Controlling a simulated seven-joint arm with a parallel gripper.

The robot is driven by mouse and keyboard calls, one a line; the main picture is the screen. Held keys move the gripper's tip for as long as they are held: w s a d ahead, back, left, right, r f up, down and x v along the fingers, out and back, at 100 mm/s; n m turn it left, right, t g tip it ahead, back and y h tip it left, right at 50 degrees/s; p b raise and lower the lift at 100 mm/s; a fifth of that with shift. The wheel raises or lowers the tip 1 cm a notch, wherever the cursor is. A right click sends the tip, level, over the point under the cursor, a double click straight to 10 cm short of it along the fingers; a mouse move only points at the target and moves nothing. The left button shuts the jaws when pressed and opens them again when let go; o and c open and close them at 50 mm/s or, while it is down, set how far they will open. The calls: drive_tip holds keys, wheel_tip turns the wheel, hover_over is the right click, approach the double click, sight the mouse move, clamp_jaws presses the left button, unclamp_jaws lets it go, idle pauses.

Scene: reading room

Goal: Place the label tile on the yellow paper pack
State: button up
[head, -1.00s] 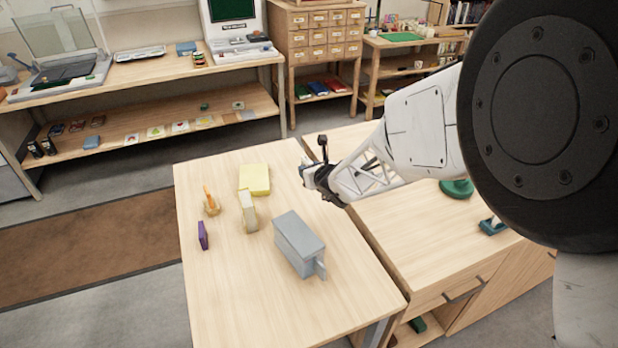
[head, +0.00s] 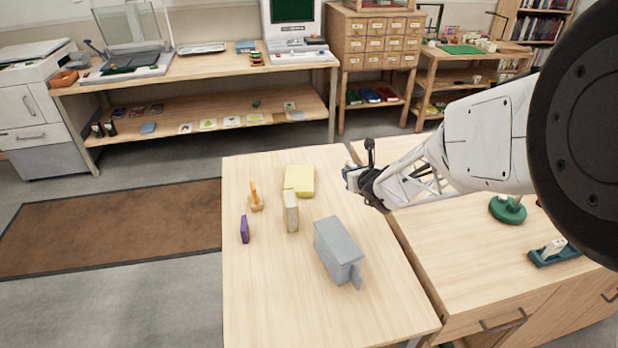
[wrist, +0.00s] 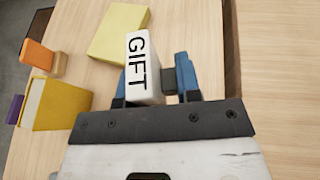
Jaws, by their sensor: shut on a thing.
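The label tile (wrist: 143,68) is white with the black word GIFT, and my gripper (wrist: 155,75) is shut on it between blue fingers. A dark grey piece shows beside the tile between the fingers. In the head view my gripper (head: 354,180) is above the table's right side, right of the yellow paper pack (head: 300,180). The pack lies flat near the table's far edge. In the wrist view the pack (wrist: 118,30) is just beyond the tile, up and to the left, its near corner partly hidden by the tile. Tile and pack look apart.
An upright yellow-covered block (head: 291,214) stands just in front of the pack. An orange item on a small base (head: 256,198) and a purple block (head: 244,230) are to its left. A grey box (head: 338,248) stands nearer. The table's front left (head: 265,300) is clear.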

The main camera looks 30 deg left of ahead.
drive_tip(key=w+a+r+n+g+y, duration=0.1)
drive_tip(key=a+r+n+g+y, duration=0.2)
drive_tip(key=a, duration=0.8)
drive_tip(key=n+g, duration=0.4)
drive_tip(key=g, duration=0.1)
hover_over(299, 177)
drive_tip(key=shift+d+f+h, duration=0.1)
drive_tip(key=shift+f+h, duration=0.2)
drive_tip(key=shift+h, duration=0.1)
drive_tip(key=shift+f, duration=0.1)
drive_tip(key=shift+f, duration=3.05)
drive_tip(key=shift+f, duration=1.85)
drive_tip(key=shift+f, duration=0.2)
